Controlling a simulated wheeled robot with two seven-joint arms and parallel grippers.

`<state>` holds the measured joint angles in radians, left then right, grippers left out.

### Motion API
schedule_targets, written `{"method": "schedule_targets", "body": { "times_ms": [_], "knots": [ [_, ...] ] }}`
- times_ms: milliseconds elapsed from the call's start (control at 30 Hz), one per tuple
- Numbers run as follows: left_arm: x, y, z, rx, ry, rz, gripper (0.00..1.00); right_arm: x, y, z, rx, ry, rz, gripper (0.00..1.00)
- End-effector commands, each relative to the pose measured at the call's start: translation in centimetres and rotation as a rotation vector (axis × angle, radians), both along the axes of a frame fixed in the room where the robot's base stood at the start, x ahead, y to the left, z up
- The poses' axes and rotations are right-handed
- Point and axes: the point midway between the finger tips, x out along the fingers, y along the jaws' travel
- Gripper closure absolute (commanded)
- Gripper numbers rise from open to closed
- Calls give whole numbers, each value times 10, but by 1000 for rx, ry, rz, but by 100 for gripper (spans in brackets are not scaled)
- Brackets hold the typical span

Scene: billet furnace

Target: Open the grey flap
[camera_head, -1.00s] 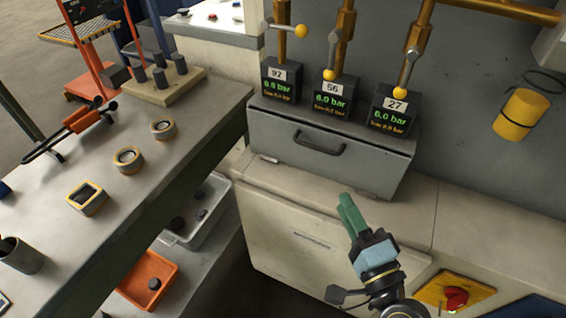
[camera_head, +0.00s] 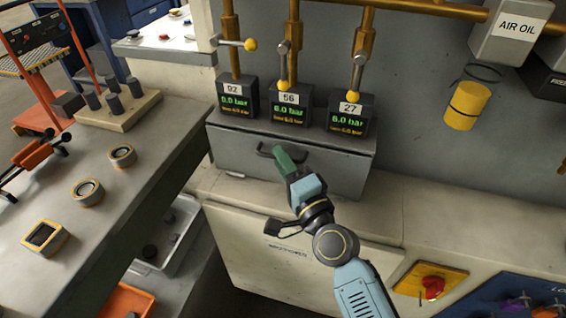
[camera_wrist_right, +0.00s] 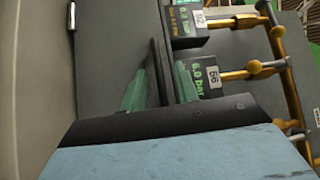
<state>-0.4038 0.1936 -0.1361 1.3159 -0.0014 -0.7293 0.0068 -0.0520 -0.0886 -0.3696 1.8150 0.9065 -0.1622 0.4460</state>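The grey flap (camera_head: 335,169) is the front of a grey box on the bench, below three pressure displays. It looks closed, its face steep. A dark bar handle (camera_head: 264,151) is on its upper part. In the right wrist view the dark handle bar (camera_wrist_right: 157,70) runs between the two green fingers (camera_wrist_right: 160,88), which stand apart. Firm contact on both sides cannot be made out. My left gripper is in neither view.
Three displays, the left one (camera_head: 237,97) marked 92, stand on the box, with yellow-knobbed levers (camera_head: 283,70) and brass pipes above. A yellow cylinder (camera_head: 466,105) hangs at right. A workbench (camera_head: 110,205) with rings is at left. The bench top right of the flap is clear.

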Motion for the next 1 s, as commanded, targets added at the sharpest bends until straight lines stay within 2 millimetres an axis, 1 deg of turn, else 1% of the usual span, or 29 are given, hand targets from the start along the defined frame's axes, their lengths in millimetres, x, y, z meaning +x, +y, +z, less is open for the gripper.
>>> {"method": "schedule_targets", "body": {
  "times_ms": [167, 267, 400, 433, 900, 1000],
  "knots": [
    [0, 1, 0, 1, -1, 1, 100, 0, 0, 0, 0, 0, 0, 69],
    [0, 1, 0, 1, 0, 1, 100, 0, 0, 0, -1, 0, 0, 80],
    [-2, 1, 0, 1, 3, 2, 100, 0, 0, 0, -1, -1, -1, 98],
    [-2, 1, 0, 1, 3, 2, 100, 0, 0, 0, -1, -1, -1, 100],
    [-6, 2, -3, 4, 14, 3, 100, -1, -1, -1, -3, -7, -2, 100],
    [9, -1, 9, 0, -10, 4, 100, -1, -2, -3, -7, -18, -5, 100]
  ]
}}
